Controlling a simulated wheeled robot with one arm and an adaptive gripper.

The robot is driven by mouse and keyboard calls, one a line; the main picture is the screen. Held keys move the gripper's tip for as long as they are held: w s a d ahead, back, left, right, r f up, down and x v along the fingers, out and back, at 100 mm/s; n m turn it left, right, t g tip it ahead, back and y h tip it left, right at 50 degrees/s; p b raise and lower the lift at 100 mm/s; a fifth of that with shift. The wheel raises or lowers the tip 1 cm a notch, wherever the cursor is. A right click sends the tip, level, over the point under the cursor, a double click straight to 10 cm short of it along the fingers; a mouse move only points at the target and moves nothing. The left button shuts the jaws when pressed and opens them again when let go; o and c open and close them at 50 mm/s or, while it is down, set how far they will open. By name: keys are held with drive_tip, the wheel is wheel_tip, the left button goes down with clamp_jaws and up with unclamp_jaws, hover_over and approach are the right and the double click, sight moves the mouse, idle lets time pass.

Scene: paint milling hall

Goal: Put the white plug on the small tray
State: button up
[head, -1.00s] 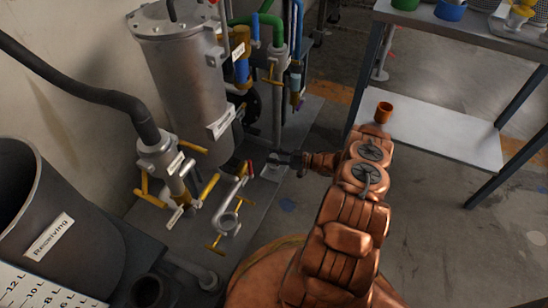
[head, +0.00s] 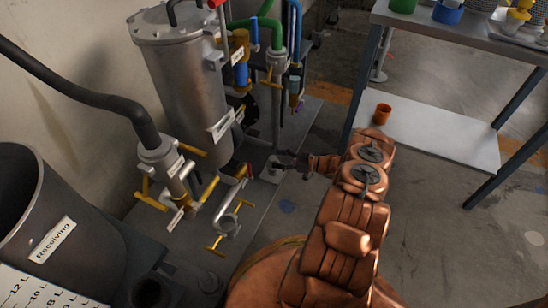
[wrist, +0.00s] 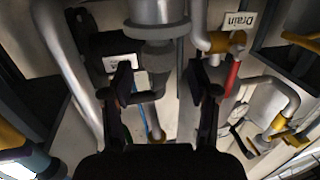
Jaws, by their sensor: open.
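My gripper (head: 283,161) is at the end of my arm, low beside the pipework of the metal tank. In the wrist view my gripper (wrist: 164,82) has its two dark fingers spread apart with nothing held between them. A grey pipe fitting (wrist: 158,58) shows beyond the gap; I cannot tell whether a finger touches it. I cannot make out the white plug for certain in either view. A pale tray-like surface (head: 509,33) under a yellow item shows at the top right on the bench; I cannot tell whether it is the small tray.
A metal tank (head: 183,82) with valves and a pipe labelled Drain (wrist: 238,21) stand close to my gripper. A dark receiving vessel (head: 75,235) is at left. Floor at lower right is clear.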

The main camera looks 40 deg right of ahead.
drive_tip(key=p+v, duration=0.2)
drive_tip(key=v, duration=0.7)
drive_tip(key=shift+d, duration=0.1)
